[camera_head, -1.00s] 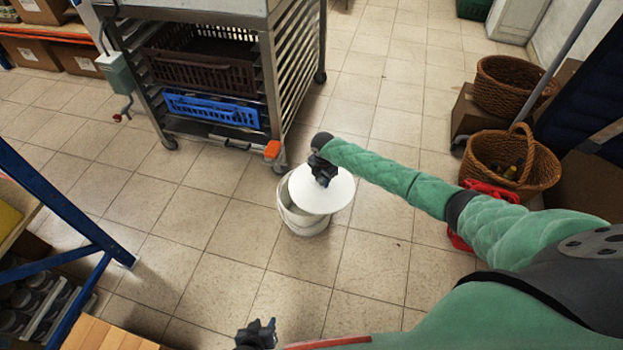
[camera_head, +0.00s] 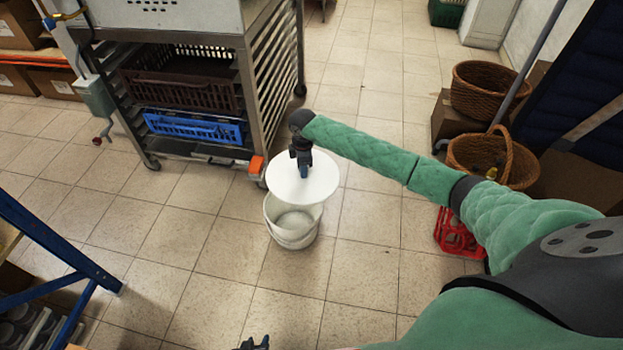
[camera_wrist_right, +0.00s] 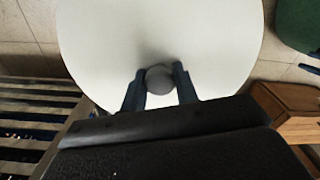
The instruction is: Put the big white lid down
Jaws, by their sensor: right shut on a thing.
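The big white lid (camera_head: 318,184) is a round white disc with a grey knob (camera_wrist_right: 159,79) at its middle. My right gripper (camera_head: 303,172) is shut on the knob and holds the lid up; the right wrist view shows the fingers on both sides of the knob. A white bucket (camera_head: 292,228) stands open on the tiled floor. In the head view the lid overlaps its far rim, and the inside of the bucket shows. The lid seems to be above the bucket. My left gripper (camera_head: 254,343) is cut by the bottom edge, and its jaws are unclear.
A metal rack trolley (camera_head: 262,100) with brown and blue crates (camera_head: 195,127) stands behind the lid. Wicker baskets (camera_head: 487,90) and a red crate (camera_head: 457,236) are at the right. A blue shelf frame (camera_head: 50,240) is at the left. The floor around the bucket is clear.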

